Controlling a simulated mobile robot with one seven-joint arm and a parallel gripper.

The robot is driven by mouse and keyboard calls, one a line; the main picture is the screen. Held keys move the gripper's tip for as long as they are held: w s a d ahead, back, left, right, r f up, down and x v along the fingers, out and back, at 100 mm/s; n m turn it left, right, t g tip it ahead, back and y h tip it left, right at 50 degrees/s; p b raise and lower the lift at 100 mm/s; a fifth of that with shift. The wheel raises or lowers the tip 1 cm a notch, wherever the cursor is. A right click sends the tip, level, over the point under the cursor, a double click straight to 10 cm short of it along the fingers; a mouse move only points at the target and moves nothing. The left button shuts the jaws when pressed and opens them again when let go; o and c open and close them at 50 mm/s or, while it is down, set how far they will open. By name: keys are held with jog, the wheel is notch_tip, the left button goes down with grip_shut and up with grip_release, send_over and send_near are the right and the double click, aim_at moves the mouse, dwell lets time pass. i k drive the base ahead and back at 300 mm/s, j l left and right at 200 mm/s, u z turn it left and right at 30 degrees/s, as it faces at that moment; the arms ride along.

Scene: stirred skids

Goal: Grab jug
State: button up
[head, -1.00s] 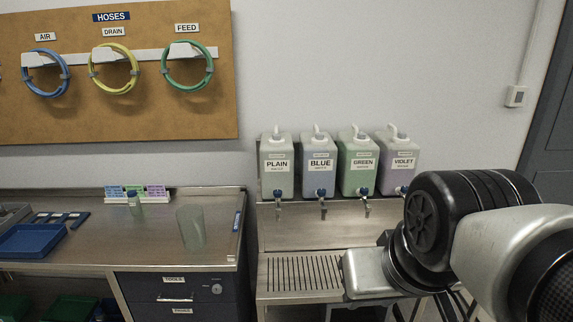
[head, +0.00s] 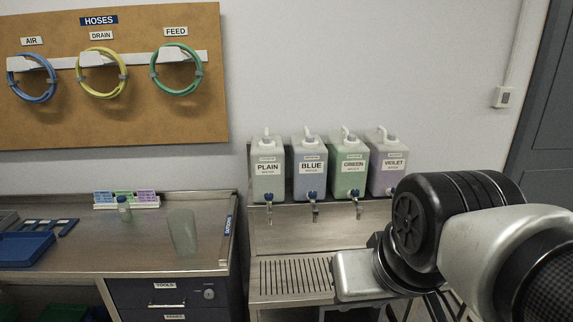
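A translucent, pale jug (head: 183,232) stands upright on the metal workbench (head: 130,257), near its right end. It is apart from my arm, which comes in from the right side of the head view and reaches over the drip-tray stand. The fingers of my gripper do not show, so I cannot see whether they are open or shut. The jug appears empty, though its inside is hard to make out.
Four-label dispensers, PLAIN (head: 268,170), BLUE (head: 309,170), GREEN (head: 348,168) and VIOLET (head: 387,166), stand above a slotted drip tray (head: 290,276). A small bottle (head: 124,208) and label rack (head: 150,204) are behind the jug. A blue tray (head: 25,248) lies left.

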aim_at(186, 236)
jog(key=i+j+u, duration=0.1)
jog(key=j, duration=0.3)
jog(key=i+j, duration=0.25)
jog(key=j, duration=0.15)
jog(key=i+j+u, duration=0.15)
jog(key=j, duration=0.25)
jog(key=i+j, duration=0.4)
jog(key=i+j+u, duration=0.15)
jog(key=i+j, duration=0.25)
jog(key=i, duration=0.15)
